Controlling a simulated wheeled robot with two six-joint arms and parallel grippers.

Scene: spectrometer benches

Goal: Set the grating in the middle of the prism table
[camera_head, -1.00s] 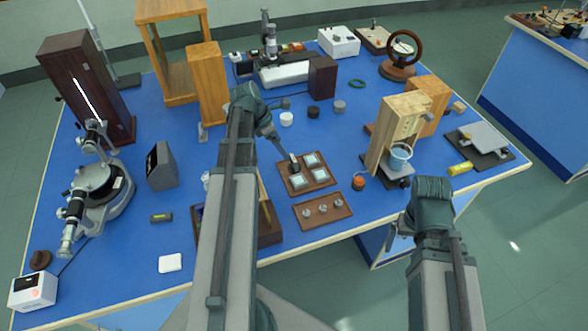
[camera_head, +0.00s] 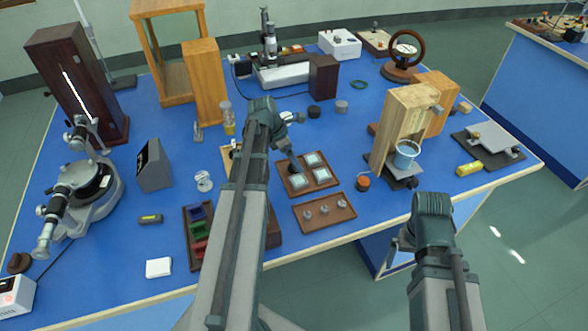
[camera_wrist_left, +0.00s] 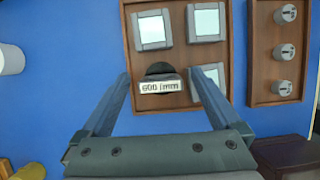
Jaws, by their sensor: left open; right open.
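The grating labelled "600 /mm" (camera_wrist_left: 160,87) is a dark rounded piece with a white label at one corner of a brown wooden tray (camera_head: 290,187). The tray also holds several pale square plates (camera_wrist_left: 152,29). My left gripper (camera_wrist_left: 160,74) is open, its fingers on either side of the grating, with visible gaps. In the head view it hangs over the tray and partly hides the grating. The prism table (camera_head: 93,183) is the black disc on the grey spectrometer (camera_head: 72,215) at far left. My right gripper (camera_head: 398,243) is open and empty by the front edge.
A wooden tray with several metal knobs (camera_head: 324,212) lies in front of the grating tray. A rack of coloured blocks (camera_head: 196,237), a dark wedge-shaped box (camera_head: 153,167) and a glass piece (camera_head: 204,181) stand between there and the spectrometer.

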